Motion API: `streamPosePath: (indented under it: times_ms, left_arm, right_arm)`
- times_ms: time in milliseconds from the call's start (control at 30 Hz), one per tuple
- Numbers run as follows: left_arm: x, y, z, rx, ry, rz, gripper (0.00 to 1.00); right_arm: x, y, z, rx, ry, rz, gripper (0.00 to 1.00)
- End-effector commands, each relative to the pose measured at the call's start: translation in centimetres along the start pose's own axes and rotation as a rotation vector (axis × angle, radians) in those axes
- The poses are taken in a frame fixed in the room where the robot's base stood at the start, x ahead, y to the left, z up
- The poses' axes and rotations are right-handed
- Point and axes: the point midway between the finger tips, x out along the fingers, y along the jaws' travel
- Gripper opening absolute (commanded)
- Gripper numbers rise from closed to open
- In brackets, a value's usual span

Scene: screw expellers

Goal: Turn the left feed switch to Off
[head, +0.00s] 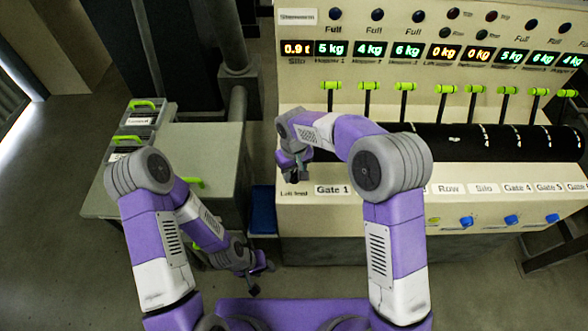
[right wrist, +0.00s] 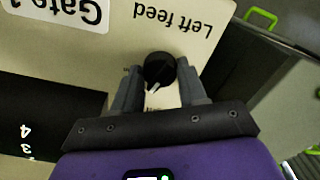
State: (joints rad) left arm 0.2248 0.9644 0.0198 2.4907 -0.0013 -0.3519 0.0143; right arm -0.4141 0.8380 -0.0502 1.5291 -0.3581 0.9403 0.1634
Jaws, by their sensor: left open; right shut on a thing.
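The left feed switch is a round black knob (right wrist: 159,68) with a white pointer mark, on a cream panel below the upside-down "Left feed" label (right wrist: 172,22) in the right wrist view. The pointer points down and slightly left in that view. Small print beside the knob is too small to read. My right gripper (head: 293,172) is shut on the knob, one finger on each side. In the head view the gripper hides the knob. My left gripper (head: 257,274) is open and empty, low over the floor in front of the grey bench.
The console (head: 440,200) carries a row of green-topped levers (head: 368,86) and blue knobs (head: 511,220) to the right. A grey bench (head: 205,145) with green-handled boxes (head: 140,113) stands at left. A blue box (head: 263,210) sits between them.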

Motion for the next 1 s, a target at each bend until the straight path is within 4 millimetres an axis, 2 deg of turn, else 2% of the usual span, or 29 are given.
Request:
streamPosePath:
  times_ms: [433,1000]
  left_arm:
    - [-1.03,0.38,0.05,0.0,0.0,0.0,0.43]
    - [-1.18,0.44,0.05,0.0,0.0,0.0,0.43]
  right_arm:
    - [-0.07,0.04,-0.03,-0.284,0.001,0.0,0.11]
    - [-0.03,0.01,-0.04,-0.352,0.002,0.001,0.11]
